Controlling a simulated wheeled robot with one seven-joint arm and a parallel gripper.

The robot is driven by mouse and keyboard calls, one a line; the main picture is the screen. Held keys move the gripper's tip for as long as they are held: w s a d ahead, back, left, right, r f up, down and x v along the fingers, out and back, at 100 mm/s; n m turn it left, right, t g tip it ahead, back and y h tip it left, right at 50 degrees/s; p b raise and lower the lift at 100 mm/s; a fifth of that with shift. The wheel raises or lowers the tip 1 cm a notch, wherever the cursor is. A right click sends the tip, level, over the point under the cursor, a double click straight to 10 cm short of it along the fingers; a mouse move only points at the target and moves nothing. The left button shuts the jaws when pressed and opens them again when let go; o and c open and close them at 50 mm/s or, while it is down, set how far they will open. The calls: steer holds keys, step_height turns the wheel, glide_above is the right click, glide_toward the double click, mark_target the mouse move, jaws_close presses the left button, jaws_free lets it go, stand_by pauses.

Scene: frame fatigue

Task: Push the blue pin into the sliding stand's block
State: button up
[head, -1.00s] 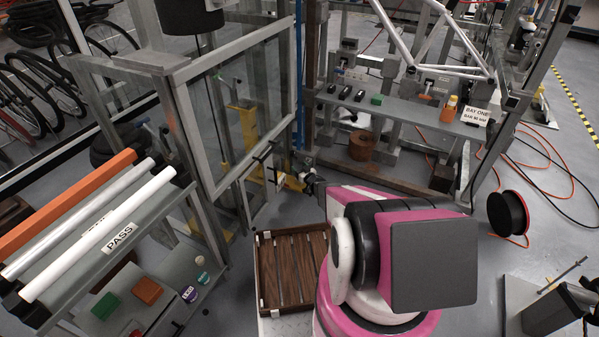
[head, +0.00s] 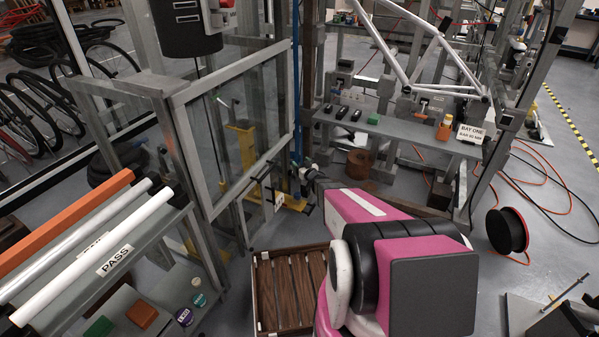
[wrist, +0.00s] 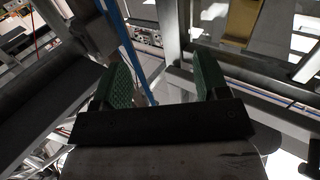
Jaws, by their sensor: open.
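My gripper (wrist: 162,78) shows in the wrist view with its two green-padded fingers apart and nothing between the pads that I can see as held. A thin blue rod or line (wrist: 137,57) runs down behind the gap between the fingers; I cannot tell whether it is part of the rig. I cannot make out the blue pin or the stand's block for certain.
The grey-framed glazed door (head: 240,110) stands left of my arm. A wooden slatted tray (head: 262,300) lies below. A shelf (head: 405,128) with small parts and a bay sign (head: 470,134) is behind. A rack with tubes (head: 100,245) is at left; a cable reel (head: 507,230) at right.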

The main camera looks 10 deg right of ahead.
step_height(320, 180, up, 11)
steer(key=s+d+m+h, duration=0.1)
steer(key=s, duration=0.1)
steer(key=shift+s+d+t+h, duration=0.3)
steer(key=shift+s+d+h, duration=0.05)
steer(key=shift+h, duration=0.05)
steer(key=shift+r, duration=0.1)
steer(key=s+a+r+m+g+h, duration=0.1)
steer(key=s+g, duration=0.7)
steer(key=s, duration=0.8)
steer(key=s+a+r+m+g+h, duration=0.2)
steer(key=s+g, duration=0.7)
steer(key=s, duration=0.8)
steer(key=shift+s+a+r+g+h, duration=0.2)
steer(key=shift+a+r+g+h, duration=0.25)
steer(key=shift+r, duration=0.35)
steer(key=shift+d, duration=0.1)
steer(key=shift+c, duration=0.2)
